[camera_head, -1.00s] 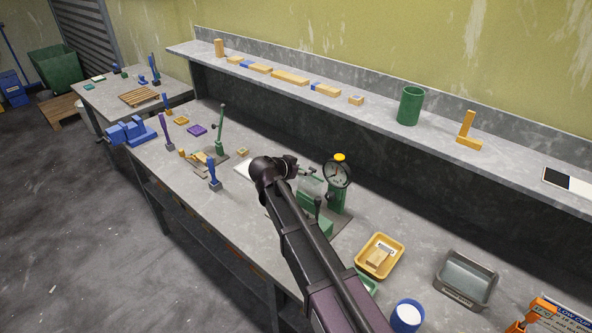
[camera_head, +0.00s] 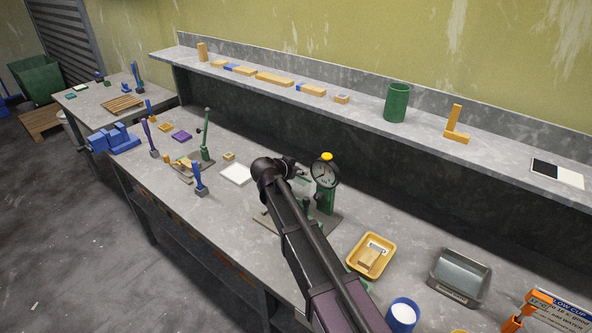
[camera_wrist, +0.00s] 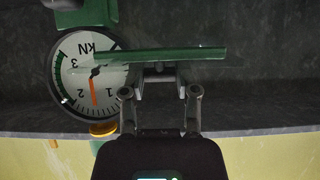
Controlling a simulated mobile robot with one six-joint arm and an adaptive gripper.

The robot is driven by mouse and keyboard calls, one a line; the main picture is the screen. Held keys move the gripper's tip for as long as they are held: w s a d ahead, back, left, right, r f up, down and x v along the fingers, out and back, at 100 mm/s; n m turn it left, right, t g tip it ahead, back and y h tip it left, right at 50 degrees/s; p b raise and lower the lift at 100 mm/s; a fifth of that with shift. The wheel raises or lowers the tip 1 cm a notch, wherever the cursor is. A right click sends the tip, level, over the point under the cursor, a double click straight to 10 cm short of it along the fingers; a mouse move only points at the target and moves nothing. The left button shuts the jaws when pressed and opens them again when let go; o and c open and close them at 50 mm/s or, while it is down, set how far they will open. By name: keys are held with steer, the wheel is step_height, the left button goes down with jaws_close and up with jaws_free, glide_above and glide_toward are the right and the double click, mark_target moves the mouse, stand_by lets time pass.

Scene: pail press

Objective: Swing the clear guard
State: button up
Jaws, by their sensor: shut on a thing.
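The green press (camera_head: 325,201) stands on the bench, with a round dial gauge (camera_head: 325,171) and a yellow cap on top. The gauge (camera_wrist: 88,75) shows upside down in the wrist view, marked kN, with an orange needle. The clear guard (camera_head: 303,187) is a pale see-through panel in front of the press. In the wrist view a green-edged bar (camera_wrist: 165,57), seemingly part of the guard, crosses ahead of my fingers. My gripper (camera_wrist: 158,73) is shut on a small grey piece beneath that bar, seemingly the guard's handle. My arm hides the press's lower left.
A yellow tray (camera_head: 371,256) with a block, a grey bin (camera_head: 459,277) and a blue cup (camera_head: 402,315) stand right of the press. A white sheet (camera_head: 236,174) and a green lever stand (camera_head: 206,137) are to its left. A shelf (camera_head: 370,115) runs behind.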

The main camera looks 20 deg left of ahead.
steer(key=shift+a, duration=0.1)
steer(key=shift+s+a+r, duration=0.1)
steer(key=shift+s+a, duration=0.25)
steer(key=shift+s, duration=0.45)
steer(key=shift+s+a, duration=0.35)
steer(key=shift+s, duration=0.45)
steer(key=shift+s, duration=0.1)
steer(key=shift+s+a+f+b, duration=0.15)
steer(key=shift+s+a, duration=0.1)
steer(key=shift+s, duration=0.25)
steer(key=shift+s+a+f+b, duration=0.15)
steer(key=shift+s+a+f, duration=0.05)
steer(key=shift+s, duration=0.35)
steer(key=shift+s+a+f+b, duration=0.15)
steer(key=shift+s+a, duration=0.1)
steer(key=shift+s, duration=0.25)
